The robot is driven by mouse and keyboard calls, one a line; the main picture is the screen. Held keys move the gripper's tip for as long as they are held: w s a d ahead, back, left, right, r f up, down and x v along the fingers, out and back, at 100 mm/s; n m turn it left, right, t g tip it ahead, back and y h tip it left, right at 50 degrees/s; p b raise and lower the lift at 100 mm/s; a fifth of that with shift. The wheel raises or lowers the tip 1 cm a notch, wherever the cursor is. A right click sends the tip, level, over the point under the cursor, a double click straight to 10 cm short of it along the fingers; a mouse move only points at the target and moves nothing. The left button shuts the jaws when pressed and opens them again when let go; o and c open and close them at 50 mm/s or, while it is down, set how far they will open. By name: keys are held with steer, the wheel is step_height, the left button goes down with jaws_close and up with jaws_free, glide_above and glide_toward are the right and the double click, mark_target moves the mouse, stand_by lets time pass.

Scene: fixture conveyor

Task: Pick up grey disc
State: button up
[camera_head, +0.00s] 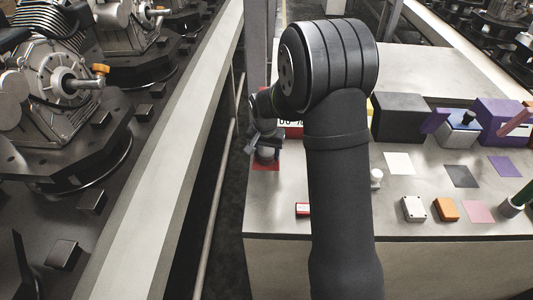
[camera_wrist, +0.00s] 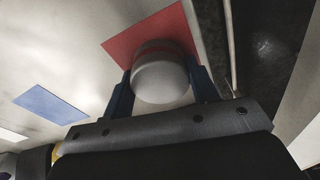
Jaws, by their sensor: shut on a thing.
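The grey disc (camera_wrist: 160,82) is a pale, round piece between the two fingers of my gripper (camera_wrist: 160,92) in the wrist view. The fingers press on its sides, so my gripper is shut on it. Behind it lies a red square (camera_wrist: 124,44) on the table. In the head view the disc (camera_head: 266,154) shows small below my gripper (camera_head: 265,142), over the red square (camera_head: 266,166) at the table's left edge. I cannot tell whether the disc touches the square.
My arm hides the table's middle. Right of it stand a small white cylinder (camera_head: 376,178), a white block (camera_head: 413,209), an orange block (camera_head: 446,209) and a black box (camera_head: 399,118). A red-and-white block (camera_head: 302,209) lies near the front edge. The engine conveyor (camera_head: 190,190) runs at left.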

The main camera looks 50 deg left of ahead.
mark_target(267, 149)
steer(key=shift+r, duration=0.6)
step_height(267, 149, up, 3)
steer(key=shift+f, duration=0.1)
steer(key=w+d+r, duration=0.5)
steer(key=d+r, duration=0.2)
steer(key=d, duration=0.3)
steer(key=w+d+f+m, duration=0.1)
steer(key=w+d+m, duration=0.4)
steer(key=w+d, duration=1.05)
steer(key=w+d+f+m, duration=0.1)
steer(key=d, duration=0.7)
steer(key=w+d+f+m, duration=0.1)
steer(key=w+d, duration=0.1)
steer(key=d, duration=0.6)
steer(key=w+d+f+m+h, duration=0.1)
steer(key=w+d+f, duration=0.1)
steer(key=d, duration=0.6)
steer(key=shift+w+d+m, duration=0.25)
steer(key=shift+m, duration=0.05)
steer(key=shift+s+d+f+n, duration=0.2)
steer(key=shift+s+f+n, duration=0.15)
steer(key=shift+s+f, duration=0.25)
steer(key=shift+s+d+f+n, duration=0.15)
steer(key=shift+s+f+n, duration=0.2)
steer(key=shift+s+f, duration=0.45)
